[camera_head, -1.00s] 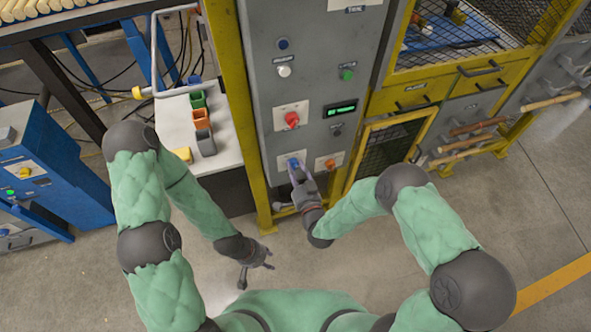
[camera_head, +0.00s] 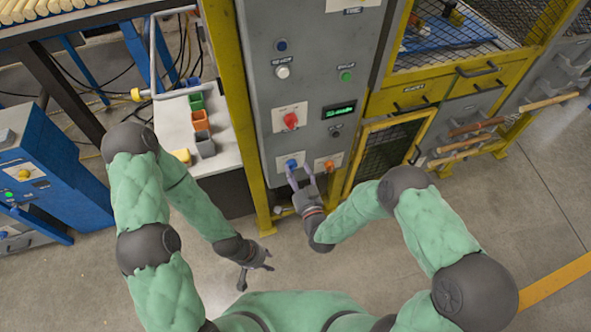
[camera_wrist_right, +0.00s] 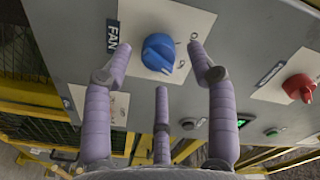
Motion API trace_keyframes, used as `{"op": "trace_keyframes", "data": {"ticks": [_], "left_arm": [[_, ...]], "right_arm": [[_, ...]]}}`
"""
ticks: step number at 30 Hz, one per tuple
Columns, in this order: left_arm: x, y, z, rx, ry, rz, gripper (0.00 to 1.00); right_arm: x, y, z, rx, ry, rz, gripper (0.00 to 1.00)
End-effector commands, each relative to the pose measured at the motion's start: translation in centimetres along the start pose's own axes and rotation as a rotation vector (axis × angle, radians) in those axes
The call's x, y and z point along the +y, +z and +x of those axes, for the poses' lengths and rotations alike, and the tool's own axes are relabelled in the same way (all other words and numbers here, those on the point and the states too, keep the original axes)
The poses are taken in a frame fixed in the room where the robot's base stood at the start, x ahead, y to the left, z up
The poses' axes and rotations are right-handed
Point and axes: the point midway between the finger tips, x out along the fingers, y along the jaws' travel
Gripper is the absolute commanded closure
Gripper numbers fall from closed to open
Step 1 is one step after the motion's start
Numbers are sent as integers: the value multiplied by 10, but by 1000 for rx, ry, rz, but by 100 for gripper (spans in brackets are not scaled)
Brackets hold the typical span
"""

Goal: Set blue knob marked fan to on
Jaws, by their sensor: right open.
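The blue knob (camera_head: 291,163) sits on a white plate low on the grey cabinet front. In the right wrist view the blue knob (camera_wrist_right: 158,52) is beside the label FAN (camera_wrist_right: 112,38), with small marks at its other side. I cannot tell surely which mark it points to. My right gripper (camera_head: 299,176) is just in front of the knob. Its purple fingers are spread, with the knob between the tips in the wrist view, apparently apart from it. My left gripper (camera_head: 256,272) hangs empty and open over the floor, away from the cabinet.
An orange knob (camera_head: 328,164) is right of the blue one. A red knob (camera_head: 290,120) and a lit green display (camera_head: 339,109) are above. A yellow post (camera_head: 236,110) borders the cabinet on the left. Open floor lies below.

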Motion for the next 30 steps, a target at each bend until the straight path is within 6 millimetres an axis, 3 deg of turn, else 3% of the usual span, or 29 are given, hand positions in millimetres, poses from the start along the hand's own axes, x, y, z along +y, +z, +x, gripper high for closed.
{"op": "trace_keyframes", "data": {"ticks": [9, 15, 21, 30], "left_arm": [[0, 0, 0, 0, 0, 0, 60], [0, 0, 0, 0, 0, 0, 60], [0, 0, 0, 0, 0, 0, 60], [0, 0, 0, 0, 0, 0, 60]], "right_arm": [[1, -1, -61, 1, 1, 0, 42], [1, -1, -92, 4, 1, -1, 42], [0, -2, -105, 5, -1, 0, 42], [0, -2, -106, 5, -2, 0, 42]]}}
